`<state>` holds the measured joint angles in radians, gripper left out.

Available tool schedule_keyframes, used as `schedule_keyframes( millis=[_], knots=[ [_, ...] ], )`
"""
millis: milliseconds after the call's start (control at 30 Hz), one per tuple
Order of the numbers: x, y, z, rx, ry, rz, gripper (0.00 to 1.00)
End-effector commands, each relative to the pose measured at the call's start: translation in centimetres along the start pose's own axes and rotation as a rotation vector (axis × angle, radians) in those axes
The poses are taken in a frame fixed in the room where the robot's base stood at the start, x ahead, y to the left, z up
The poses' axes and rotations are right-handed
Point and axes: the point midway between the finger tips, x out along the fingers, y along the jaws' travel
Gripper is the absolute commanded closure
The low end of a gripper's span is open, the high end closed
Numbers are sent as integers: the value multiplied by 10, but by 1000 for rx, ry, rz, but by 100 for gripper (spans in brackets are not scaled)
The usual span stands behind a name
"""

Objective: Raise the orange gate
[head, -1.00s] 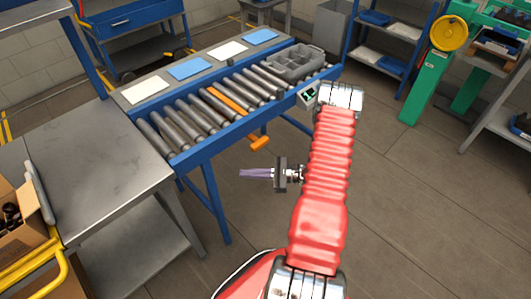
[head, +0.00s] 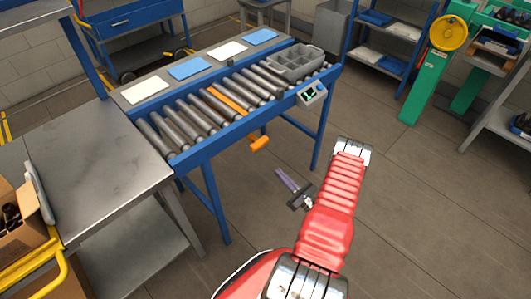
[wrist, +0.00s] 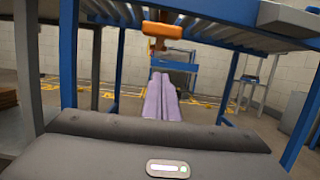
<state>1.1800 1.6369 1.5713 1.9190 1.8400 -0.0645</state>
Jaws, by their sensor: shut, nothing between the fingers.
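The orange gate shows in the head view as an orange bar (head: 228,101) lying between the grey rollers of the conveyor, about level with them. An orange handle (head: 259,144) sticks out below the conveyor's front rail, on the near side. In the wrist view the handle (wrist: 157,31) hangs at the top centre, above my fingertips; the bar is not clearly visible there. My gripper (head: 280,173) is shut and empty, its purple fingers together. It is in front of the conveyor, apart from the handle, and points up-left toward the conveyor in the head view.
The conveyor (head: 205,151) stands on blue legs, with a grey divided tray (head: 295,62) on its far right end. A small control box (head: 312,93) is on its front rail. A steel table (head: 85,150) adjoins at left. Open floor lies to the right.

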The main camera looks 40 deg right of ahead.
Motion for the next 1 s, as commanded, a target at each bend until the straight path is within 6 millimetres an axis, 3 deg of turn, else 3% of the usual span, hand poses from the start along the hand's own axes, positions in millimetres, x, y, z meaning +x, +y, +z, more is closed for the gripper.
schedule_keyframes(
  millis=[367,900,1000],
  knots=[
    [19,1,0,0,0,5,100],
    [101,2,0,-1,0,6,100],
    [104,0,11,0,0,2,100]
  ],
)
